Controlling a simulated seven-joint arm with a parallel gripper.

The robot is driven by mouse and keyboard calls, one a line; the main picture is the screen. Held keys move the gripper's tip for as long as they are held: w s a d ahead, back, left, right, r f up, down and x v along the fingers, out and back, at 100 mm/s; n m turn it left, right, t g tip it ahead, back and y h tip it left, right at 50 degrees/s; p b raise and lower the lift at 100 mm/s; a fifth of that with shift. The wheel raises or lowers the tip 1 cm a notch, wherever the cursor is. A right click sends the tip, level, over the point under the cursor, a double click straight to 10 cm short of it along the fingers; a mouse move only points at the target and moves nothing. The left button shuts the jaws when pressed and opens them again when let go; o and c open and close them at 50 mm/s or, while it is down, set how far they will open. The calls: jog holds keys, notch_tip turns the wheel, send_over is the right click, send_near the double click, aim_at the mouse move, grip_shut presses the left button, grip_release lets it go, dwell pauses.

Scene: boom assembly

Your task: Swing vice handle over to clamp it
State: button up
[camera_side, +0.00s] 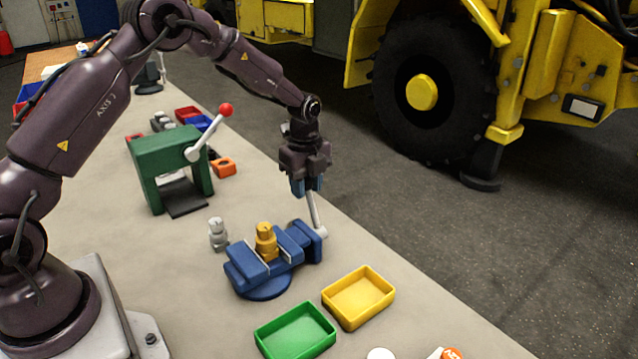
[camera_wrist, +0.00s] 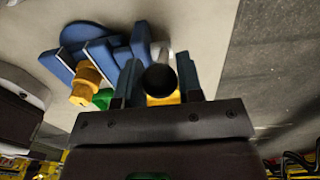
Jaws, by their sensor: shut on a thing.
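A blue vice (camera_side: 270,262) stands on the bench with a brass fitting (camera_side: 265,240) between its jaws; the vice also shows in the wrist view (camera_wrist: 72,38), with the fitting (camera_wrist: 86,82) in it. The vice handle (camera_side: 313,208) is a grey bar rising from the screw end at the vice's right, leaning slightly left at the top. My gripper (camera_side: 308,188) points down above that end, shut on the upper end of the handle. In the wrist view the handle's dark round end (camera_wrist: 159,78) lies between my blue fingers (camera_wrist: 162,85).
A green tray (camera_side: 296,332) and a yellow tray (camera_side: 358,297) sit in front of the vice. A silver fitting (camera_side: 218,233) stands to its left. A green press (camera_side: 170,165) with a red-knobbed lever stands behind. The bench edge runs close on the right.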

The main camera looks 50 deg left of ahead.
jog(key=shift+a+f, duration=0.25)
jog(key=shift+a, duration=0.25)
jog(key=shift+a+f, duration=0.2)
jog(key=shift+a, duration=0.35)
jog(key=shift+a+f, duration=0.65)
jog(key=shift+a, duration=0.2)
jog(key=o, duration=0.5)
jog(key=shift+c, duration=0.2)
jog(key=shift+d, duration=0.1)
jog(key=shift+d+r, duration=0.2)
jog(key=shift+d, duration=0.1)
